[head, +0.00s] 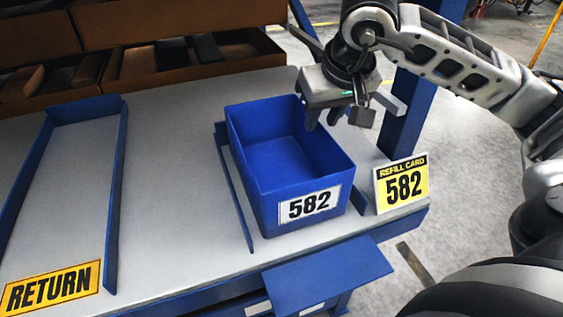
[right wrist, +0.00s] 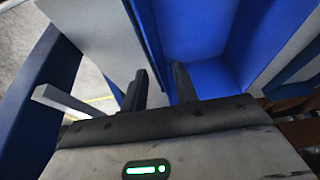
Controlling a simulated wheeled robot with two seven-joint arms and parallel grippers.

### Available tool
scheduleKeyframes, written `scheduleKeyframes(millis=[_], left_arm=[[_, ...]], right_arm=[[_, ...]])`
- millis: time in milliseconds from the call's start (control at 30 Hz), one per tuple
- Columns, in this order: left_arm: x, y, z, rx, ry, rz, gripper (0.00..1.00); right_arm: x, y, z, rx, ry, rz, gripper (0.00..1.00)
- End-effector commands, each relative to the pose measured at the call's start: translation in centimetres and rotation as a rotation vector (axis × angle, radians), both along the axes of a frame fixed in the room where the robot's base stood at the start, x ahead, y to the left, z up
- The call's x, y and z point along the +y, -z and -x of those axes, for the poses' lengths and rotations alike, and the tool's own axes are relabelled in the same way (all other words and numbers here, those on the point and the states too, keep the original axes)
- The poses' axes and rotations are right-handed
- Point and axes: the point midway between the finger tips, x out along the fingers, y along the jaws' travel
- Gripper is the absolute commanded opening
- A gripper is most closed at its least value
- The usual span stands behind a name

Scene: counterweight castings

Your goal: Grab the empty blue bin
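The empty blue bin (head: 285,160) stands upright on the grey bench top, with a white 582 label (head: 309,204) on its front. In the right wrist view the bin (right wrist: 205,45) fills the upper middle. My right gripper (head: 323,118) is at the bin's far right rim. In the right wrist view its two dark fingers (right wrist: 160,88) are apart, and the bin's side wall runs toward the gap between them. I cannot tell whether they touch the wall. My left gripper is not in view.
A yellow refill card (head: 402,183) marked 582 stands right of the bin. A blue-railed lane (head: 117,190) with a RETURN sign (head: 50,289) lies at left. Brown shelf bins (head: 150,78) are behind. A blue post (head: 405,115) rises behind the bench's right end.

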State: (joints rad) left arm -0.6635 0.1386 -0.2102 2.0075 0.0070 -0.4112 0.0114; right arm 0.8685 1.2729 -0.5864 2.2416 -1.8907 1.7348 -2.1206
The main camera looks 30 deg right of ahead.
Motion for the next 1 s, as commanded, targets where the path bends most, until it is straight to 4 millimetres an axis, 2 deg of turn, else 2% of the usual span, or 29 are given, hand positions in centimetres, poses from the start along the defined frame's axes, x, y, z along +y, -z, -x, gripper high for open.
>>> scheduleKeyframes(millis=[167,300,600,667,700,733,1000], left_arm=[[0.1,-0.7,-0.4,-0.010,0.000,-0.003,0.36],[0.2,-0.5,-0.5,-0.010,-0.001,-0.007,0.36],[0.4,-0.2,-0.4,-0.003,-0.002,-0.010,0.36],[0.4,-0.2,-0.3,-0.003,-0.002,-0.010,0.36],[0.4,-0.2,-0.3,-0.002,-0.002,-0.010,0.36],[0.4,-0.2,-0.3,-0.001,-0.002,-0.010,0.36],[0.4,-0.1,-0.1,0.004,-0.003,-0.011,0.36]], right_arm=[[-0.4,2.4,-0.6,0.007,0.002,0.001,0.29],[-0.5,4.1,-1.3,0.004,0.001,-0.001,0.29],[-0.5,4.7,-1.6,0.001,-0.001,-0.001,0.29],[-0.5,4.7,-1.5,0.001,-0.001,-0.001,0.15],[-0.5,4.7,-1.5,0.001,-0.001,-0.001,0.04],[-0.5,4.7,-1.5,0.001,-0.001,-0.001,0.00],[-0.5,4.6,-1.6,-0.001,0.000,-0.001,0.00]])
